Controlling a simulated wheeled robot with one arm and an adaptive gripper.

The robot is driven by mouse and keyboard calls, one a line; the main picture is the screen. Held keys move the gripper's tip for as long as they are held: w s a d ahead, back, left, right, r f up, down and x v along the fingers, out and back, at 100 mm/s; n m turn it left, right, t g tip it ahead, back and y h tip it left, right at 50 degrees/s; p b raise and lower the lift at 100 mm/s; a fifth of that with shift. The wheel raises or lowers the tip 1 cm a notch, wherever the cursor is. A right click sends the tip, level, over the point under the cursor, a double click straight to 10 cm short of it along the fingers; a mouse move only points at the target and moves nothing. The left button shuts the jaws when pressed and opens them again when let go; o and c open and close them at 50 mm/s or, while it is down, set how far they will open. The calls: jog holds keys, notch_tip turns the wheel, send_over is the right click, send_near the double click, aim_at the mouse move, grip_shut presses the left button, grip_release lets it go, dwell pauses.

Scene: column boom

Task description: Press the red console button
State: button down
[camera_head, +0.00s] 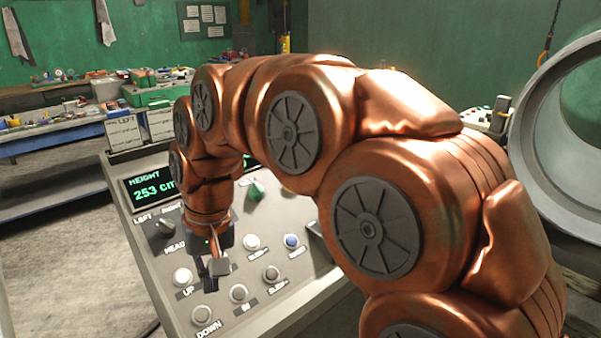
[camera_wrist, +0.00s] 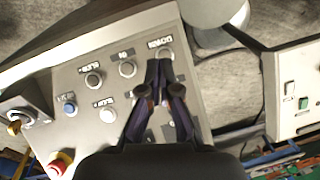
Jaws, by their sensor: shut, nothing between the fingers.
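The console (camera_head: 170,318) has a sloped panel. My gripper (camera_head: 213,282) is shut and empty, pointing down over the panel's lower left, among the white buttons. In the wrist view my gripper (camera_wrist: 161,66) has its fingertips near the DOWN button (camera_wrist: 165,53), well away from the red button. Contact with the panel cannot be told.
Several white buttons, a blue button (camera_head: 291,241), a green knob (camera_head: 255,190) and a dark selector knob (camera_head: 163,228) stand up from the panel. A green-lit display (camera_head: 152,190) is at its top left. A large grey ring (camera_head: 535,150) stands at the right; a cluttered workbench (camera_head: 60,135) is behind.

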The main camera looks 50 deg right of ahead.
jog(key=w+d+r+m+t+b, duration=0.1)
jog(key=w+d+r+m+t, duration=0.2)
jog(key=w+d, duration=0.4)
jog(key=w+d+r+m+b, duration=0.1)
jog(key=w+d+r+m, duration=0.4)
jog(key=d, duration=0.4)
jog(key=s+d+r+m+t+h, duration=0.1)
jog(key=d+m, duration=0.2)
jog(key=d, duration=0.9)
jog(key=d+r+m+t+b, duration=0.1)
jog(key=d+m, duration=0.3)
jog(key=d, duration=0.8)
jog(key=shift+s+d+r+t+h+b, duration=0.15)
jog(key=shift+s+d+t+h+b, duration=0.15)
jog(key=shift+s+h, duration=0.1)
jog(key=shift+w, duration=0.1)
jog(key=p+x, duration=0.3)
jog(key=x, duration=1)
jog(key=shift+w+d+f, duration=0.1)
jog(key=shift+w+f, duration=0.1)
jog(key=shift+f, duration=0.25)
